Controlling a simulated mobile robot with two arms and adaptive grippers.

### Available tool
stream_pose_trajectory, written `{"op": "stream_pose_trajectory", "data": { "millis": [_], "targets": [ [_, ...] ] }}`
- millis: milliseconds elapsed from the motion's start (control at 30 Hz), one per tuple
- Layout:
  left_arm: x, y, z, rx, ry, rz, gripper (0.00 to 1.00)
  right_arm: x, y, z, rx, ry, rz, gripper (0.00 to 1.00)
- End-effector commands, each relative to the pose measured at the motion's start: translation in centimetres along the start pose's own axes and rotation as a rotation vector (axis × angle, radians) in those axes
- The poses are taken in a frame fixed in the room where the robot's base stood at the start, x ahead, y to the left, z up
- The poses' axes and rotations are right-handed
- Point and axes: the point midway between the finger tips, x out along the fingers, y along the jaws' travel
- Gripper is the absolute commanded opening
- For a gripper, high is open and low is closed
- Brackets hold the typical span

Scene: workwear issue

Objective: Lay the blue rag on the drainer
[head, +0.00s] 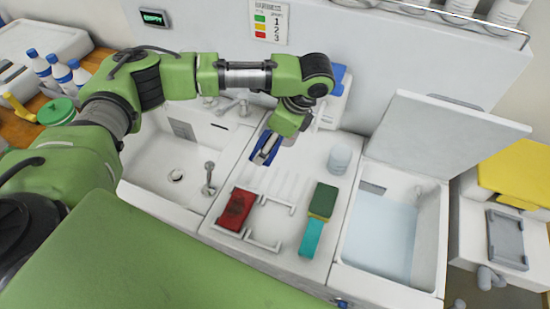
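The drainer (276,246) is a low white rack on the counter between the two basins. A folded red rag (236,209) lies on its left part; its right part shows bare white bars. My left gripper (268,147) points down at the counter behind the drainer, beside the left sink. Dark blue material, apparently the blue rag (259,157), shows around its grey fingers. The fingers partly cover it, and I cannot tell whether they are closed on it or whether it touches the counter. My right gripper is out of view.
A green and yellow sponge (322,201) and a teal item (311,238) lie right of the drainer. A white cup-like container (340,158) stands behind them. The left sink (150,185) has a tap; the right basin (380,235) holds water under a raised lid (440,135).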

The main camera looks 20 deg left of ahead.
Motion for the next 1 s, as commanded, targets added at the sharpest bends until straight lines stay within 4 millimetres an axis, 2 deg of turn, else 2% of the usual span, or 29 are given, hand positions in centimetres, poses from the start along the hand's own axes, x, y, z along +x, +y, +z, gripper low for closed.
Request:
{"op": "stream_pose_trajectory", "data": {
  "millis": [33,200,300,500,667,867,900,933,1000],
  "targets": [
    [0.6,0.1,-0.3,0.001,-0.001,0.002,0.5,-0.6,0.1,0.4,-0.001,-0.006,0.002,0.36],
    [2.4,0.0,-1.0,0.0,-0.001,0.0,0.5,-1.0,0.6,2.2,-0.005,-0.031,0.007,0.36],
    [3.5,0.1,-1.4,0.001,-0.002,0.001,0.5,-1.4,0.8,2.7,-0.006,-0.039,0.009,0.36],
    [5.7,0.0,-2.4,0.001,-0.001,-0.001,0.5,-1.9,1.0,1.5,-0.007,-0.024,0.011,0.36],
    [5.9,0.0,-2.5,0.001,0.0,-0.003,0.5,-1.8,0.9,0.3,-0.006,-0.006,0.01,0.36],
    [6.2,0.0,-2.6,0.001,0.0,-0.001,0.5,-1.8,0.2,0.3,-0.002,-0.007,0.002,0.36],
    [6.2,0.0,-2.6,0.0,0.0,-0.002,0.8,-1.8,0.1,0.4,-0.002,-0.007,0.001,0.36],
    [6.2,0.0,-2.6,0.0,0.0,-0.002,0.87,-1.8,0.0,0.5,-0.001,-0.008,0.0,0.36],
    [6.2,0.0,-2.6,0.0,0.0,-0.002,0.91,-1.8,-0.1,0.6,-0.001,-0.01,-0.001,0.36]
  ]
}}
